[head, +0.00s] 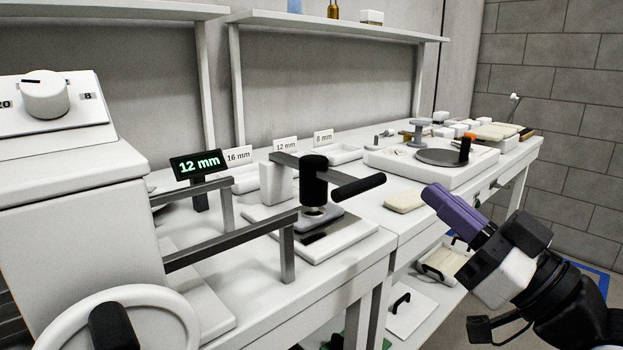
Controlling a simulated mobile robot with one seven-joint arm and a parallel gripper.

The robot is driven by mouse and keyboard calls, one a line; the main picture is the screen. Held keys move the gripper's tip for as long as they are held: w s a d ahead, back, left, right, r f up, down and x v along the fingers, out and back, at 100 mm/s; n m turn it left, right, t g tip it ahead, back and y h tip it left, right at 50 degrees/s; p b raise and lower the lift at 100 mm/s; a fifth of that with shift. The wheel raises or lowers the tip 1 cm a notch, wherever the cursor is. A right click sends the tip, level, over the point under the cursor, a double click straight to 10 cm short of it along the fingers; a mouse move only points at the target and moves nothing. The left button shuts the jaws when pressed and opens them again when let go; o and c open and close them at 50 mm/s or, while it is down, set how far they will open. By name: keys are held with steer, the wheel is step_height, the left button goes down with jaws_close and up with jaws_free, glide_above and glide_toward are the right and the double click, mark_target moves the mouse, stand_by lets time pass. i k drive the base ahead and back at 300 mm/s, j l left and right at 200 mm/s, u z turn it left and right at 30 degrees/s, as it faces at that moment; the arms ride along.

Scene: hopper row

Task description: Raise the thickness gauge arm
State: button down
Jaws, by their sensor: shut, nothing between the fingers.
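The thickness gauge stands on the bench in the middle of the head view, on a white base (345,240). Its arm (300,165) runs from a white block (276,185) to a black handle (358,187) pointing right. I cannot tell whether the cylinder's lower end touches anything. My gripper (432,192), with purple fingers, is to the right of the handle, apart from it. Its fingers are shut and empty.
A lit display (196,165) reads 12 mm. Behind it are tags reading 16 mm, 12 mm and 8 mm. Grey rails (232,240) and a white machine (80,210) stand left. A pale slab (404,201) lies between gauge and gripper. A turntable device (440,157) stands further back.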

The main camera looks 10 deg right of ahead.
mark_target(315, 175)
steer(key=k+l, duration=0.8)
